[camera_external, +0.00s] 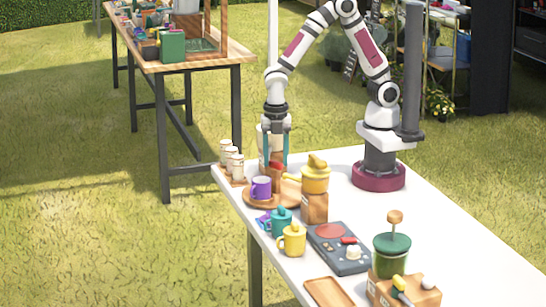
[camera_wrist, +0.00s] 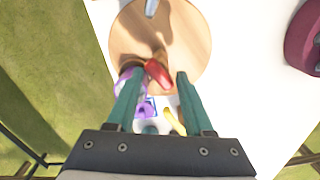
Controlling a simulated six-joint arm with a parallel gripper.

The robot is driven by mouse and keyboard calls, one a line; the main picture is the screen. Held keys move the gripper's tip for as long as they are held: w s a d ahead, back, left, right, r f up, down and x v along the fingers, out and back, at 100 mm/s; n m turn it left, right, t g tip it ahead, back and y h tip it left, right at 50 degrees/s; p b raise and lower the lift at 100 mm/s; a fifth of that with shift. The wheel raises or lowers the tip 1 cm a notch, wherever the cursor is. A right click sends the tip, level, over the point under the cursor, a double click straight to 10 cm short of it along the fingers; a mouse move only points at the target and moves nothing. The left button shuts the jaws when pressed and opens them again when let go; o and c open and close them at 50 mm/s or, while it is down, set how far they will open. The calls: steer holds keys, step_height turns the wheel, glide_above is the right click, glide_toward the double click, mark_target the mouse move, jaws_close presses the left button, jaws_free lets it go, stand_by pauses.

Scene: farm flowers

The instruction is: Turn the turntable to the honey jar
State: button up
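The turntable is a round wooden disc (camera_external: 253,200) near the table's far left end; the wrist view shows its pale top (camera_wrist: 185,40). My gripper (camera_external: 275,164) points down over it, teal fingers spread apart. A brown item with a red top (camera_external: 276,172) appears between or just beyond the fingertips; the wrist view shows its red top (camera_wrist: 158,73) between them. I cannot tell whether they touch it. A purple mug (camera_external: 261,188) stands at the disc's near edge. A yellow pot with a domed lid (camera_external: 316,180) stands beside the disc; I cannot confirm which item is the honey jar.
Several small white-topped jars (camera_external: 232,160) stand at the table's left end. The right of the table is clear.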

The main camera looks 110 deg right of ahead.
steer(key=m, duration=1.3)
steer(key=shift+r+m, duration=0.25)
steer(key=shift+m, duration=0.95)
step_height(320, 180, up, 14)
steer(key=s+a+f+m+y, duration=0.1)
steer(key=s+m, duration=0.1)
steer(key=s, duration=0.8)
steer(key=s+a+f+m, duration=0.1)
steer(key=s+a+m, duration=0.1)
steer(key=s, duration=0.8)
steer(key=shift+s+a+f+m+y, duration=0.2)
steer(key=shift+s+f+m+y, duration=0.15)
steer(key=shift+m, duration=0.35)
steer(key=shift+r, duration=0.15)
